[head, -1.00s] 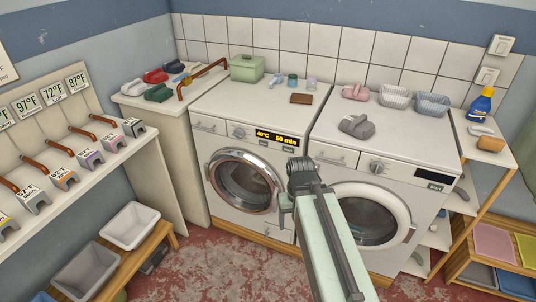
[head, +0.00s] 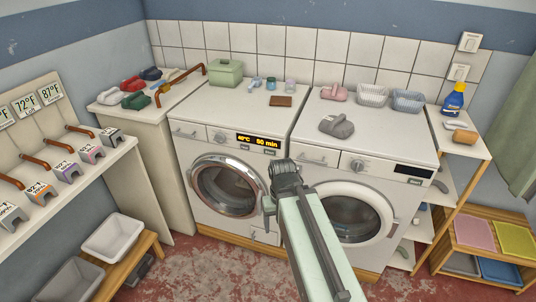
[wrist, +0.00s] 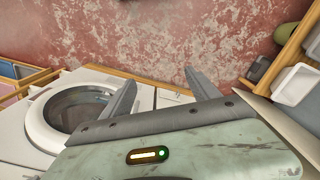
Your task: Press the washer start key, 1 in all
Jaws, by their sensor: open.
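A white front-loader with a chrome door ring (head: 228,186) stands on the left, its display (head: 258,141) lit orange with a temperature and minutes. Small keys (head: 271,152) sit under that display; their labels are too small to read surely. A second front-loader with a white door ring (head: 352,212) stands to its right, its display (head: 413,171) dark, with a small labelled key (head: 414,181) below. My gripper (head: 272,188) is before the left machine's right side, below its keys and apparently apart from them. In the wrist view my gripper (wrist: 160,76) is open and empty.
A grey iron-like object (head: 336,126) and bins (head: 373,95) lie on the right machine. A green box (head: 226,73) sits on the left one. Shelves (head: 60,160) stand left, a wooden rack (head: 490,236) right. Reddish floor (head: 215,262) shows in front.

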